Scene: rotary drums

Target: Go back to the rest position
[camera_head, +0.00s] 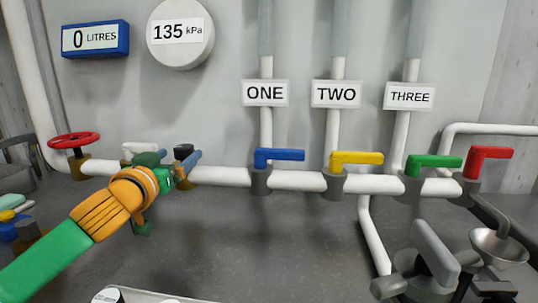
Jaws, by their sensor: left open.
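My left arm comes in from the lower left, with a green forearm and an orange wrist. My left gripper (187,163) is open in front of the white horizontal pipe (220,175), left of the blue valve handle (279,157). I see nothing held in it, and I cannot tell whether it touches the pipe. Part of the pipe is hidden behind the wrist and gripper. My right gripper does not show.
A red wheel valve (74,140) is at the left. Yellow (356,158), green (433,162) and red (489,154) handles line the pipe to the right. A grey device (435,255) and funnel (499,245) stand lower right. Dark floor in the middle is clear.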

